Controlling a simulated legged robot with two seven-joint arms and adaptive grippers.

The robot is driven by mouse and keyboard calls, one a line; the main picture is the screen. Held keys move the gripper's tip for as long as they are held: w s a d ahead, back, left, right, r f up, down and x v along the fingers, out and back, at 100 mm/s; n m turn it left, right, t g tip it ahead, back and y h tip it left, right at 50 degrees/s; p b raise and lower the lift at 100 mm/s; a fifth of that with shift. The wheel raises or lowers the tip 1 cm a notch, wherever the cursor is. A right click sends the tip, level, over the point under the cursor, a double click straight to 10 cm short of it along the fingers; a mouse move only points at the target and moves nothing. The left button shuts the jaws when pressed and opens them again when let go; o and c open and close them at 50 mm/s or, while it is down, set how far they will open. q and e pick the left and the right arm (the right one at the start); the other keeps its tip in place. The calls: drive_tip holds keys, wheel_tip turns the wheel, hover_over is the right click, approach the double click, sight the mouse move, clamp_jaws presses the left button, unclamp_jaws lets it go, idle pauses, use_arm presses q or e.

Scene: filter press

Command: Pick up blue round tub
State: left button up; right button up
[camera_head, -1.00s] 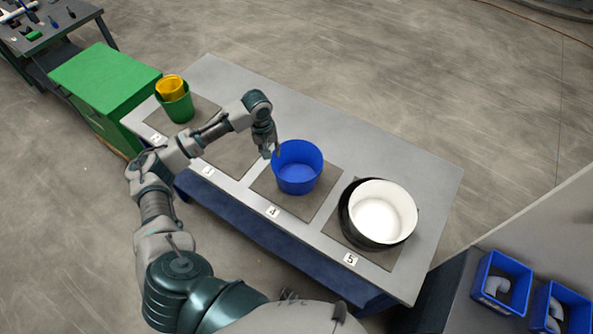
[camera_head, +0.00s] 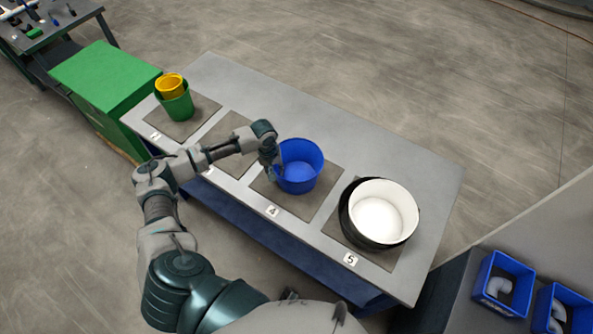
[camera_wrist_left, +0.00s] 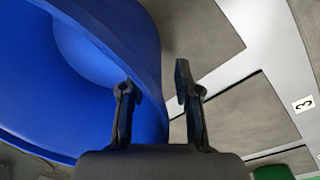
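The blue round tub (camera_head: 301,172) stands upright on the mat marked 4 on the grey table. My left gripper (camera_head: 277,171) is at the tub's left rim in the head view. In the left wrist view the tub (camera_wrist_left: 75,70) fills the left side, and my left gripper (camera_wrist_left: 153,80) has its two fingers apart. One finger overlaps the tub's wall and the other is outside it, with a gap to the wall. I cannot tell whether the first finger is inside the rim or touching it. My right gripper is not in view.
A white tub (camera_head: 382,208) nested in a black one stands to the right, by label 5. A yellow cup (camera_head: 170,86) sits in a green tub (camera_head: 178,107) at the far left. The mat marked 3 (camera_wrist_left: 245,120) is empty. A green cabinet (camera_head: 105,78) adjoins the table's left end.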

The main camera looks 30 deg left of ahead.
use_arm(q)
clamp_jaws()
drive_tip(key=shift+r, duration=0.2)
drive_tip(key=shift+r, duration=0.65)
wheel_tip(320, 180, up, 2)
drive_tip(key=shift+r, duration=0.15)
drive_tip(key=s+d+r, duration=0.1)
drive_tip(key=s+d, duration=0.8)
drive_tip(key=s, duration=0.4)
drive_tip(key=shift+d+p, duration=0.25)
drive_tip(key=shift+p, duration=0.15)
